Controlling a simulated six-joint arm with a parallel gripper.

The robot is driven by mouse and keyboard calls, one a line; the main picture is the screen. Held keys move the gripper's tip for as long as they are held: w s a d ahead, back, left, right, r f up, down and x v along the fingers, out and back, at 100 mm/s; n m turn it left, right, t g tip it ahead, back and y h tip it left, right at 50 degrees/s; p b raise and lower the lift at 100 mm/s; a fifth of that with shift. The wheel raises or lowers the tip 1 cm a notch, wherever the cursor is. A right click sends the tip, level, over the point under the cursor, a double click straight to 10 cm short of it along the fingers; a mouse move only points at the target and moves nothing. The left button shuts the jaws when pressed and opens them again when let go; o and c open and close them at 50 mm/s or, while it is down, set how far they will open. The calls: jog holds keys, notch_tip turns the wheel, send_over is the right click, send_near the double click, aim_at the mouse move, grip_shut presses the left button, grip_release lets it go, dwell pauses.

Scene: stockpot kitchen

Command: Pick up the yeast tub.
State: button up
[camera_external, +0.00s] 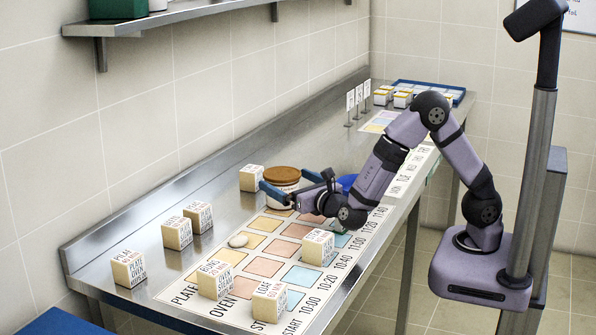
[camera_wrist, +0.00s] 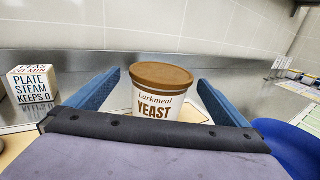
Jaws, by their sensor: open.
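In the wrist view my gripper (camera_wrist: 158,88) has one finger on each side of the tub, with a visible gap at both sides. I cannot tell how deep the tub sits between the fingertips.
A lettered cube (camera_wrist: 33,83) stands left of the tub, close to the left finger. A blue rounded thing (camera_wrist: 288,145) is close on the right. The wall rises behind.

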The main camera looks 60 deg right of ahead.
aim_at(277, 170)
jog(key=shift+r+p+x, duration=0.15)
jog(key=shift+p+x, duration=0.3)
jog(key=shift+x, duration=1.05)
jog(key=shift+r+p+x, duration=0.15)
jog(key=shift+p+x, duration=0.3)
jog(key=shift+x, duration=1.05)
jog(key=shift+w+d, duration=0.4)
jog(key=shift+w, duration=0.2)
